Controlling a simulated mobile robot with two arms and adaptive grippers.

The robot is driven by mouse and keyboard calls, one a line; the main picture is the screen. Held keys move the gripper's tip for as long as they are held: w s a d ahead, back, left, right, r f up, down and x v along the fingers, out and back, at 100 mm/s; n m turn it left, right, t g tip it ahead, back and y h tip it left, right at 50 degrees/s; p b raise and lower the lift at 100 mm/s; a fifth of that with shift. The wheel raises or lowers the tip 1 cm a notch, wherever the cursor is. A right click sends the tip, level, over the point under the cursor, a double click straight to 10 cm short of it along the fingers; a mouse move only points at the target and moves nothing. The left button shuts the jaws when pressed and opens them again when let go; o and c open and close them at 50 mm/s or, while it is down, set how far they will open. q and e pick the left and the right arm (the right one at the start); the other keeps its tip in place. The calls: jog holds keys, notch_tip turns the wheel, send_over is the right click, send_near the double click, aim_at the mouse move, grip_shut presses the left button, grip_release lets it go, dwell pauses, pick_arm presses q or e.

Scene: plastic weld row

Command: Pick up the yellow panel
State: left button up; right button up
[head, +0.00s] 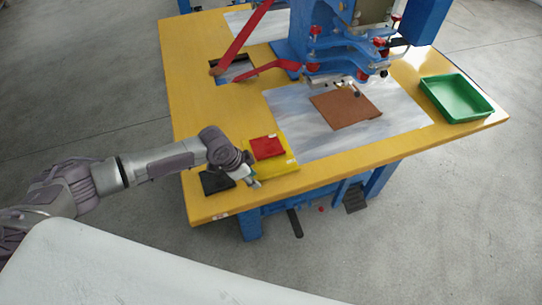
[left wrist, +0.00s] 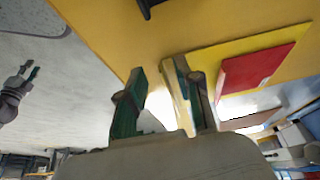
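The yellow panel (head: 282,170) lies at the table's near left edge, with a smaller red panel (head: 267,148) on top of it. Both also show in the left wrist view, the yellow panel (left wrist: 213,56) partly covered by the red panel (left wrist: 252,69). My left gripper (head: 254,182) is at the yellow panel's near left corner, by the table edge. In the left wrist view its two fingers (left wrist: 163,100) are apart, with the right finger close to the panel; contact cannot be told. My right gripper (left wrist: 28,71) appears small at the left of that view, fingers apart.
A black panel (head: 216,182) lies left of the yellow one on the yellow table (head: 195,115). A brown sheet (head: 345,108) lies under the blue machine (head: 350,45). A green tray (head: 456,97) stands at the right. Red bars (head: 243,40) cross the back left.

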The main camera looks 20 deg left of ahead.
pick_arm(q)
jog(key=shift+w+d+f, duration=0.15)
jog(key=shift+d+f, duration=0.05)
jog(key=shift+f, duration=0.45)
grip_shut()
jog(key=shift+r, duration=0.1)
